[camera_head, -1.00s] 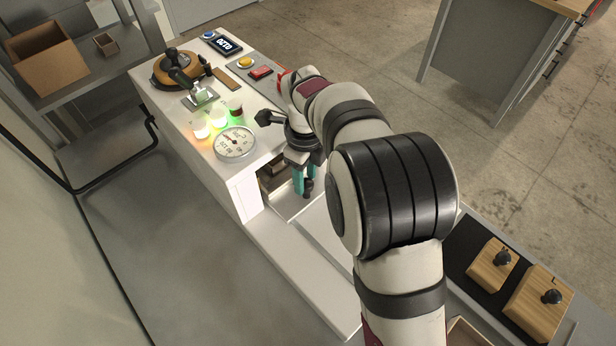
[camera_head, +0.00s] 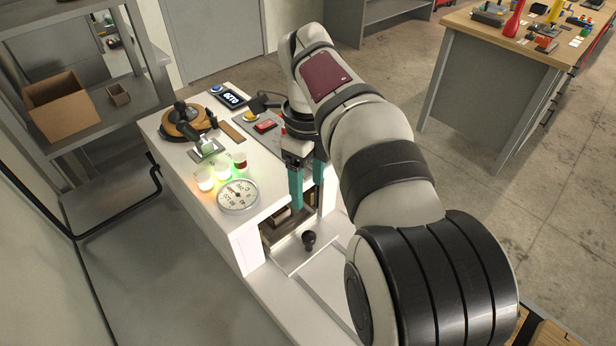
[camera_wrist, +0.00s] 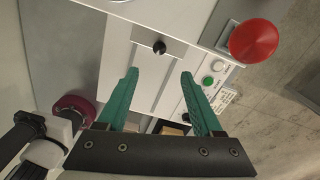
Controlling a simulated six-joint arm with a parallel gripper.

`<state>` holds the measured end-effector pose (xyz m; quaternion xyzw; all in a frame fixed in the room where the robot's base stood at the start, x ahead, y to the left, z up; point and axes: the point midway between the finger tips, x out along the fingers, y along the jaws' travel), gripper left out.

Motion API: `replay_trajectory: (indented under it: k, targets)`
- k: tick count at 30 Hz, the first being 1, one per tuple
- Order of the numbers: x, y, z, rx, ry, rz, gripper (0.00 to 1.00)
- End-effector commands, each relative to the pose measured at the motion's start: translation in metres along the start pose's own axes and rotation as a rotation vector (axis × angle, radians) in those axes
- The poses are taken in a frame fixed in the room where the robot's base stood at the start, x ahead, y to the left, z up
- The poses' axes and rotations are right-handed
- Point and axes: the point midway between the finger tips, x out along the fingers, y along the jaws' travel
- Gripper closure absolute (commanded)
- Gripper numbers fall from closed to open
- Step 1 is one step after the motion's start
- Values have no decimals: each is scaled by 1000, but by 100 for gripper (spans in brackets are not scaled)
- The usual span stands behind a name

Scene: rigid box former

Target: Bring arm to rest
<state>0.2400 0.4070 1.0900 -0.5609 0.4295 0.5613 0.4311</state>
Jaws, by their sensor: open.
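My gripper (camera_head: 308,186) hangs in front of the white box former (camera_head: 248,240), its two teal fingers pointing down. In the camera_wrist view my gripper (camera_wrist: 160,76) shows its fingers apart with nothing between them. A black round knob (camera_head: 309,239) sits on a pale panel below the fingertips; the knob also shows in the camera_wrist view (camera_wrist: 159,47), beyond the fingertips and apart from them. My arm hides part of the machine's right side.
The machine's top carries a round dial (camera_head: 238,195), a lever (camera_head: 205,146), lit lamps and a display (camera_head: 230,99). The camera_wrist view shows a red mushroom button (camera_wrist: 254,40) and a green button (camera_wrist: 208,81). A shelf with a cardboard box (camera_head: 62,105) stands left. A workbench (camera_head: 490,85) stands right.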

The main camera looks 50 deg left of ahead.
Motion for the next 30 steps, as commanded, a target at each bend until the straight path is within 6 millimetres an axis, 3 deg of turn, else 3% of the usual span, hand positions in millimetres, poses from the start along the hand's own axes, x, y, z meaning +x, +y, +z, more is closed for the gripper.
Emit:
replay_trajectory:
  k: [5, 16, 19, 20, 22, 23, 24, 26, 27, 30]
  targets:
    - [-14, 0, 0, 0, 0, 0, 32]
    - [-14, 0, 0, 0, 0, 0, 32]
    - [-18, -3, -16, -18, -2, 4, 32]
    - [-21, -6, -30, -37, -4, 6, 32]
    - [-31, -9, -83, -113, -16, 15, 32]
    - [-35, -7, -113, -158, -24, 18, 32]
    - [-39, 2, -155, -228, -39, 21, 32]
    - [-38, 26, -215, -339, -64, 19, 32]
    - [-34, 50, -248, -414, -81, 13, 32]
    - [-12, 115, -306, -588, -115, -20, 32]
